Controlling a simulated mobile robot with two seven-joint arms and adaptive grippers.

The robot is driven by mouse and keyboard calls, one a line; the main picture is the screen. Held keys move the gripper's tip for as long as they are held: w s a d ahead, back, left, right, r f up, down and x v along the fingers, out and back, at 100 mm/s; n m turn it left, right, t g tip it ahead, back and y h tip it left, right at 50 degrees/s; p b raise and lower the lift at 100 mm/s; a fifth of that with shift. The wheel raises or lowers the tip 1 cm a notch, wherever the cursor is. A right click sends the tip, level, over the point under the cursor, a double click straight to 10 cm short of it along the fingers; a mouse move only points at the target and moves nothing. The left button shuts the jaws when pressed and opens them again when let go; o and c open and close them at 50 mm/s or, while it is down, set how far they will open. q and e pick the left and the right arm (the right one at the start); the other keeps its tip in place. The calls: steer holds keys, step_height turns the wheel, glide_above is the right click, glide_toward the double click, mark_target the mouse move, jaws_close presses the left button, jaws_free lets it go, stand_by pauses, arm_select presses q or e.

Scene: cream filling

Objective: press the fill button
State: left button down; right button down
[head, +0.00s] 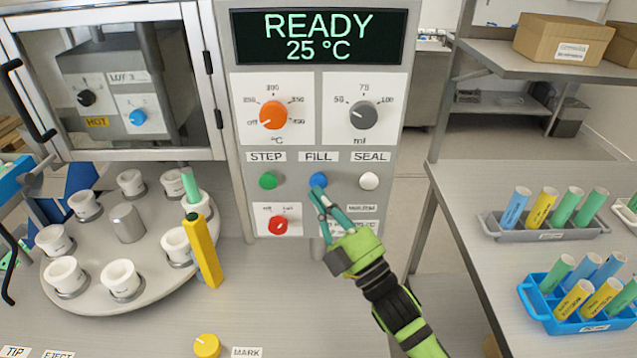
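The fill button (318,180) is a blue knob in the middle of a row on the grey control panel, under the FILL label (318,157). My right gripper (320,197) reaches up from the lower right, and its fingertips are just below the blue button. The tips are close together, and the gripper looks shut with nothing held. The tips overlap the button's lower edge in the head view; whether they touch it I cannot tell. The display (318,37) above reads READY and 25 °C.
A green STEP button (268,181) and a white SEAL button (369,181) flank the blue one. A red knob (278,225) sits below left. A carousel of white cups (123,278) stands at left. Tube racks (545,232) (560,325) stand on the right bench.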

steer(key=shift+w, duration=0.15)
steer(key=shift+w, duration=0.3)
